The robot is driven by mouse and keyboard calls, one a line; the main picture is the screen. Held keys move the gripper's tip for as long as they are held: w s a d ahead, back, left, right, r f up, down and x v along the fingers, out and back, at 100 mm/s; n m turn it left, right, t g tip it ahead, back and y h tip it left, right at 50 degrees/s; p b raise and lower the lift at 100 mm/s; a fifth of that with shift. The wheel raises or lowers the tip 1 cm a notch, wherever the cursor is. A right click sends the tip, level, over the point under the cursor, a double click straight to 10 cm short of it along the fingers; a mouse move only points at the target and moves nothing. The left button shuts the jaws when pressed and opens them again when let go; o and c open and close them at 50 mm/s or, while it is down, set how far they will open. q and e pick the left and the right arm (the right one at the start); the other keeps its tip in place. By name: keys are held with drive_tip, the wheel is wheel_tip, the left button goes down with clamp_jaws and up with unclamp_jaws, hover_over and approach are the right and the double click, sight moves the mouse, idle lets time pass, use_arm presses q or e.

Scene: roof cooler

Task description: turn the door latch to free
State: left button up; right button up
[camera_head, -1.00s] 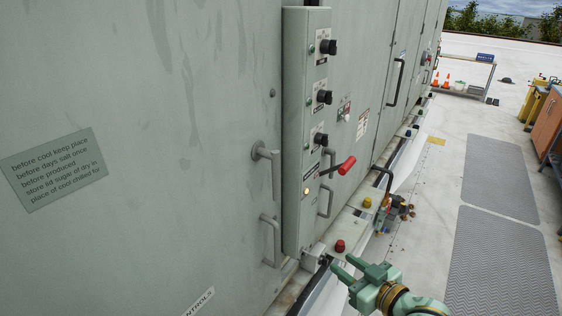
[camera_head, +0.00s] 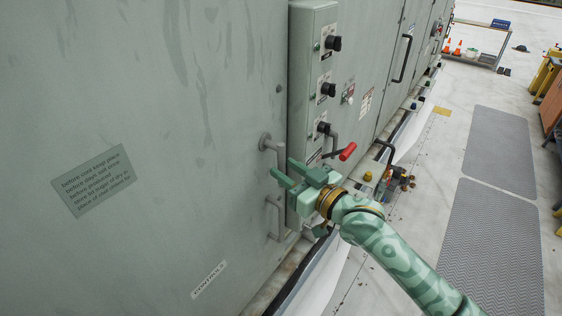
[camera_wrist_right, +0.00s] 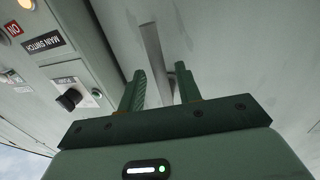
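The grey door latch (camera_head: 268,143) is on the large grey-green door, beside the control box. Its round pivot is at the top and its lever hangs down, its lower part hidden behind my gripper. My right gripper (camera_head: 286,173) is open, with its fingers at the lever's lower part. In the right wrist view the lever (camera_wrist_right: 152,55) runs upward between and beyond the fingers of my right gripper (camera_wrist_right: 161,88). I cannot tell whether they touch it. My left gripper is in neither view.
A fixed pull handle (camera_head: 274,218) is below the latch. Pipework with a black handle (camera_head: 386,155) is low at the right.

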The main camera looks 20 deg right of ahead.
drive_tip(key=shift+x, duration=1.25)
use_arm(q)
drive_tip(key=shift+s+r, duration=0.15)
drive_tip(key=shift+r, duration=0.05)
use_arm(e)
clamp_jaws()
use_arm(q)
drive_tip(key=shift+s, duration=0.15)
